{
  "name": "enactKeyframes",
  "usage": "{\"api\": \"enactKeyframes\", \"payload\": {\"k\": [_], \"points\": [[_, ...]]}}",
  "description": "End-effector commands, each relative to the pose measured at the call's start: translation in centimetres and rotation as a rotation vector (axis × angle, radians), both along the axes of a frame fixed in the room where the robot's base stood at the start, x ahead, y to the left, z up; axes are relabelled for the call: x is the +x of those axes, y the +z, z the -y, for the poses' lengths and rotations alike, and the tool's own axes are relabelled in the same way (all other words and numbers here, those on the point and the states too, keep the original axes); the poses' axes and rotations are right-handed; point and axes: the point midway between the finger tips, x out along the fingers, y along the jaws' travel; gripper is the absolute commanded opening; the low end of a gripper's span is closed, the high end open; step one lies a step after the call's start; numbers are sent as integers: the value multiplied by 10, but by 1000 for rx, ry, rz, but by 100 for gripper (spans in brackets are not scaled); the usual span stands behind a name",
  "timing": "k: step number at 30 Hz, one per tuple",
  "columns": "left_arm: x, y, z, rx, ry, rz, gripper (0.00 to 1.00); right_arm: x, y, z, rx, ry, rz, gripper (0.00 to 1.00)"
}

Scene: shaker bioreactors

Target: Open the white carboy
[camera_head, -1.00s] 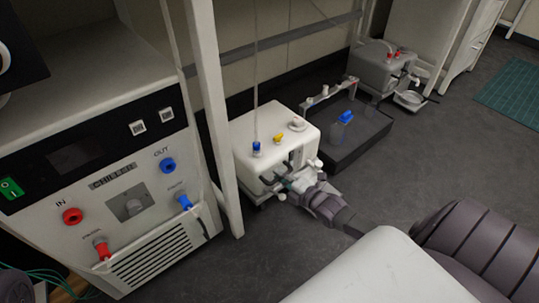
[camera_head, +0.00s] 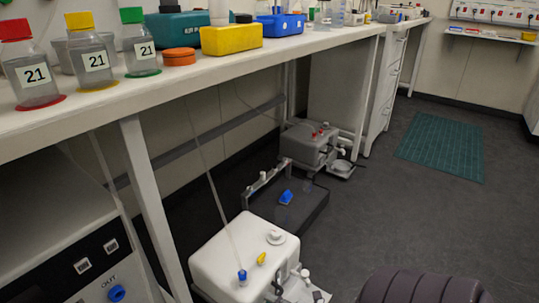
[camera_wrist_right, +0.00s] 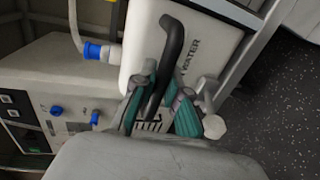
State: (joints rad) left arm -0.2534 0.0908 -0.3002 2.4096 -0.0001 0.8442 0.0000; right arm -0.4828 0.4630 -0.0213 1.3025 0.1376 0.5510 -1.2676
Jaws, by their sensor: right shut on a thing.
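The white carboy (camera_head: 215,255) stands on the floor under the bench. On its top are a blue cap (camera_head: 242,276) with a thin tube, a yellow fitting (camera_head: 262,258) and a white round cap (camera_head: 275,237). In the right wrist view the carboy (camera_wrist_right: 137,35) shows WATER lettering, a black curved handle (camera_wrist_right: 173,45) and a white spigot (camera_wrist_right: 213,126). My right gripper (camera_wrist_right: 163,93) has its teal fingers on both sides of the handle's lower part and is shut on it. In the head view that grip is mostly cut off at the bottom edge. My left gripper is out of view.
Floor to the right is open.

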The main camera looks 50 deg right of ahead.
Motion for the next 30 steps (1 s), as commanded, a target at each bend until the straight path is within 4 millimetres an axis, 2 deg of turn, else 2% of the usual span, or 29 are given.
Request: {"api": "enactKeyframes", "payload": {"k": [8, 9, 13, 23, 26, 30], "points": [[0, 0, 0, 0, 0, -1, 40, -1, -2, -1, 1, 1, -3, 0], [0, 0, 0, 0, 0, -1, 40, -1, -2, -1, 1, 1, -3, 18], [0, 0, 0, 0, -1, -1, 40, -1, -1, -1, 1, 1, -3, 39], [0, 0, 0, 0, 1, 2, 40, -2, 0, 0, 0, 0, -2, 39], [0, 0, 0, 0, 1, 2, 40, -11, 1, 1, 0, 0, -3, 39], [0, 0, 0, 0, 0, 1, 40, -36, 6, 2, 1, -1, -5, 39]]}}
